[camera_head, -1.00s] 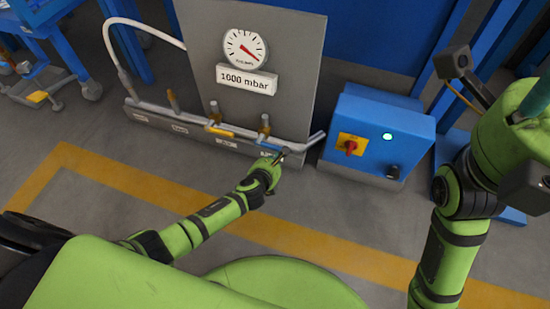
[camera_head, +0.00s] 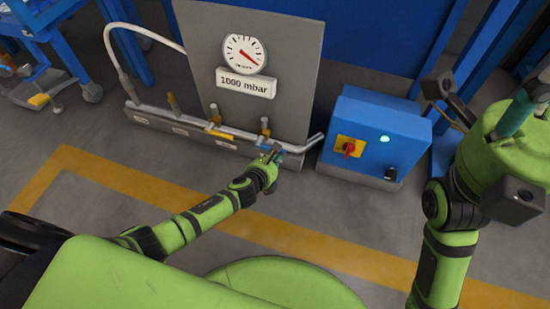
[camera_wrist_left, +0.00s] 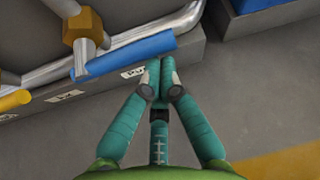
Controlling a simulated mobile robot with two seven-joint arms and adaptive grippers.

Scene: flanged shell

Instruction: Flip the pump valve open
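The pump valve's blue handle (camera_wrist_left: 135,52) shows in the left wrist view, lying along the silver pipe beside a brass fitting (camera_wrist_left: 82,28). A partly hidden label (camera_wrist_left: 133,72) is below it on the grey base. My left gripper (camera_wrist_left: 160,72) has its teal fingers together with nothing seen between them. Its tips are close to the front of the handle; I cannot tell whether they touch. In the head view the left gripper (camera_head: 276,151) is at the right end of the pipe and hides part of the valve. A teal part of my right gripper (camera_head: 516,117) shows at the right.
A gauge (camera_head: 244,53) sits above a "1000 mbar" plate (camera_head: 246,82) on the grey panel. A yellow handle (camera_head: 220,135) lies left along the pipe. A blue box (camera_head: 375,130) with a red switch (camera_head: 348,147) and a lit light stands right. The floor in front is clear.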

